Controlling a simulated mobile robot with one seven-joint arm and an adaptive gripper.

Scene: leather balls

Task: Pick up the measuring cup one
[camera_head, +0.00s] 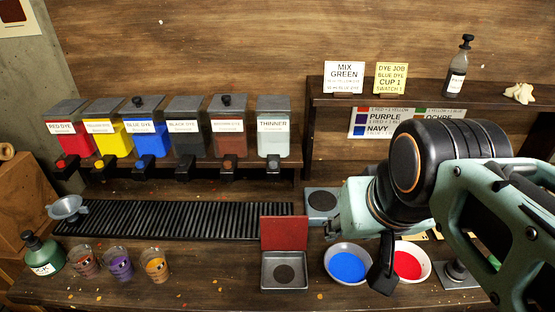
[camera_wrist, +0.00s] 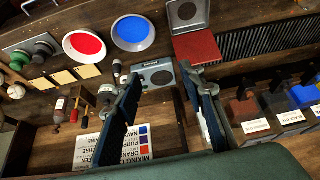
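Three small clear measuring cups stand in a row at the front left of the bench in the head view: one with reddish-brown contents (camera_head: 83,261), one purple (camera_head: 117,263) and one orange (camera_head: 154,264). Each has a small label too small to read, so I cannot tell which is cup one. My gripper (camera_wrist: 166,100) shows in the wrist view with its two dark fingers apart and nothing between them. In the head view it is at the right, partly hidden by my arm, over the bench near the bowls and far from the cups. No cups show in the wrist view.
A blue bowl (camera_head: 348,264), a red bowl (camera_head: 411,262) and an open metal box (camera_head: 285,271) lie right of the cups. A green bottle (camera_head: 43,255) and a funnel (camera_head: 67,208) stand left. A ribbed black drain (camera_head: 190,221) and dye dispensers (camera_head: 152,130) are behind.

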